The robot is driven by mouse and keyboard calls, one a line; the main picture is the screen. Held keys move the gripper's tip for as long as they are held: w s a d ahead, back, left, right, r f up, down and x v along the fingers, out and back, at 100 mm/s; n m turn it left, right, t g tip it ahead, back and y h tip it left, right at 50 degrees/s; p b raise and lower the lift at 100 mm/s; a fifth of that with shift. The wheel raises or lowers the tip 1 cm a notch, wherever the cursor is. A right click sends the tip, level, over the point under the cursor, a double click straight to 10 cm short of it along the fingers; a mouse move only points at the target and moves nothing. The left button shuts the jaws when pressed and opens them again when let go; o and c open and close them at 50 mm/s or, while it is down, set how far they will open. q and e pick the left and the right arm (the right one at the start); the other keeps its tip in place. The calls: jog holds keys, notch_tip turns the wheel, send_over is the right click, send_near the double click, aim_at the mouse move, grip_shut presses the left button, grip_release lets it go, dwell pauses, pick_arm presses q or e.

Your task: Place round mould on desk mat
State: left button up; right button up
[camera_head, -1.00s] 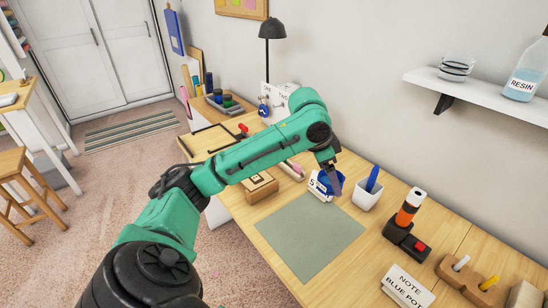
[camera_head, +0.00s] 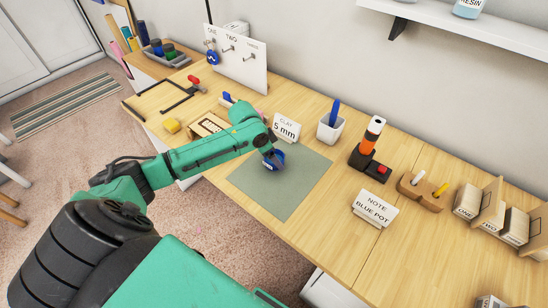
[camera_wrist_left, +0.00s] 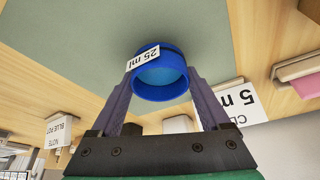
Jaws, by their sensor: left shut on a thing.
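The round mould (camera_wrist_left: 160,75) is a blue open ring-shaped cup with a white "25 ml" label in the left wrist view. It is small and partly hidden by the gripper in the head view (camera_head: 275,161). My left gripper (camera_wrist_left: 158,88) is shut on it, one finger on each side; it also shows in the head view (camera_head: 271,158). The gripper and mould are over the upper part of the grey-green desk mat (camera_head: 277,195). I cannot tell whether the mould touches the mat. My right gripper is out of view.
A "CLAY 5 mm" card (camera_head: 286,129) stands at the mat's back edge. A white pen cup (camera_head: 329,129), an orange-black tool on a stand (camera_head: 368,142) and a "NOTE BLUE POT" card (camera_head: 375,207) stand to the right. The mat's front part is clear.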

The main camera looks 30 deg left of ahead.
pick_arm(q)
jog(key=shift+a+f, duration=0.1)
jog(key=shift+f, duration=0.45)
jog(key=o, duration=1)
jog(key=shift+f, duration=0.1)
jog(key=shift+o, duration=1.1)
jog(key=shift+a+r, duration=0.1)
jog(key=shift+r, duration=0.4)
jog(key=v, duration=1.1)
jog(key=shift+s, duration=0.15)
